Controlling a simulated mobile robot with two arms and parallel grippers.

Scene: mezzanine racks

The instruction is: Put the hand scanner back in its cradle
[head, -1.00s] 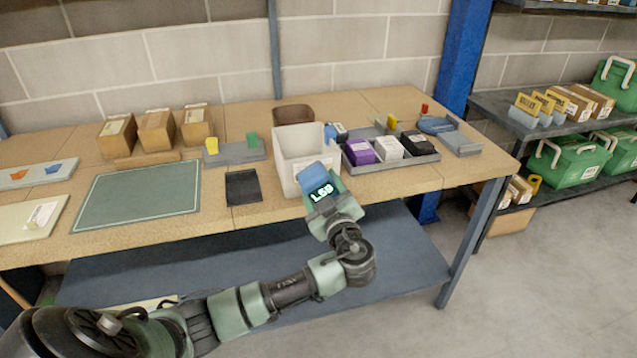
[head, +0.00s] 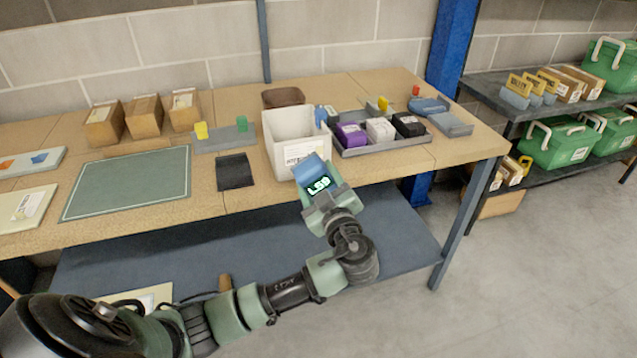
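A blue, rounded, handheld-looking object (head: 428,106), which may be the hand scanner, lies at the right end of the workbench. Beside it is a grey, flat holder (head: 452,124) that may be the cradle; the exact fit between them is too small to tell. My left gripper (head: 310,170) is in front of the white bin, at the bench's front edge, well left of the blue object. A blue piece shows at its end; I cannot tell whether this is a finger or something held. The fingertips are hidden. My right gripper is not in view.
The white bin (head: 283,152) stands behind my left gripper. Right of it is a grey tray (head: 385,149) with purple, white and black boxes. A black pad (head: 235,171) and green mat (head: 130,184) lie left. A blue post (head: 446,45) rises behind the bench.

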